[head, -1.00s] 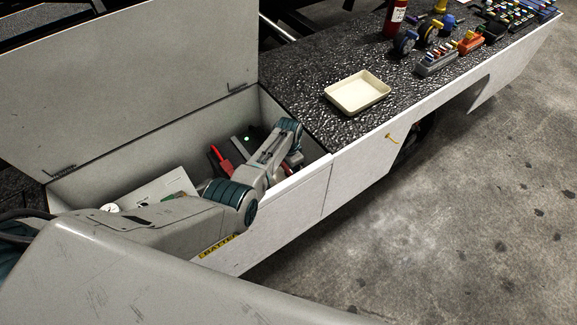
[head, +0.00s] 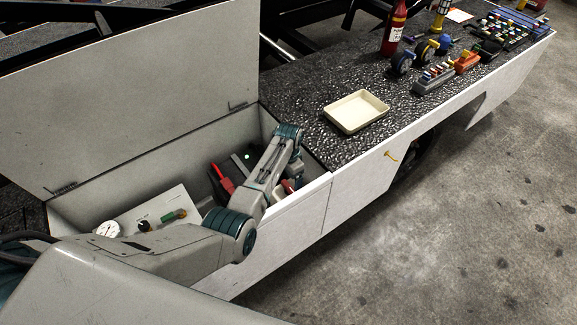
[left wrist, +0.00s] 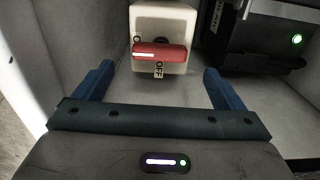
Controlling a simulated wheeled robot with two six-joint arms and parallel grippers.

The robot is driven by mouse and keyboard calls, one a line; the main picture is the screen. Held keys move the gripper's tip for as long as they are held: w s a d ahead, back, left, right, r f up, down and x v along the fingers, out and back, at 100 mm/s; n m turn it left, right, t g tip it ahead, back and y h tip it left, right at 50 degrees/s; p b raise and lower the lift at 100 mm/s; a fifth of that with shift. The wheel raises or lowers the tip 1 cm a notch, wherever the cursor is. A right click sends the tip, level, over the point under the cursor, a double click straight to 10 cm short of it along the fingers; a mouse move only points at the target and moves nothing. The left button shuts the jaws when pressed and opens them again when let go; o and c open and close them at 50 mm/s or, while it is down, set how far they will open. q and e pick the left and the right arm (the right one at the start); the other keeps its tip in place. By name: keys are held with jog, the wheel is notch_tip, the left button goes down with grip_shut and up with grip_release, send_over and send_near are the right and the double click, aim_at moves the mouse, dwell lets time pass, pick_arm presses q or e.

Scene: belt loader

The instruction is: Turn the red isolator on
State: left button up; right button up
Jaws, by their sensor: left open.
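The red isolator handle (left wrist: 160,51) lies crosswise on a cream block (left wrist: 178,20) in the left wrist view. A white stripe marks its left half. The word OFF is printed below the handle, and a partly hidden label sits to its left. My left gripper (left wrist: 158,70) is open, its blue fingers apart on either side of the block's lower edge and not touching the handle. In the head view, a small red part (head: 288,186) shows beside my left arm, which reaches down into the open bin and hides the gripper. My right gripper is not visible.
The bin's walls (head: 300,194) stand close around my arm, its lid raised behind. Inside are a dark unit (left wrist: 270,45) with a green light, a red connector (head: 222,180) and a gauge panel (head: 150,212). A cream tray (head: 356,111) lies on the deck.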

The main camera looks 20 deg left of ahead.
aim_at(289, 186)
pick_arm(q)
notch_tip(289, 186, up, 5)
jog(key=shift+r, duration=0.15)
dwell(0.5)
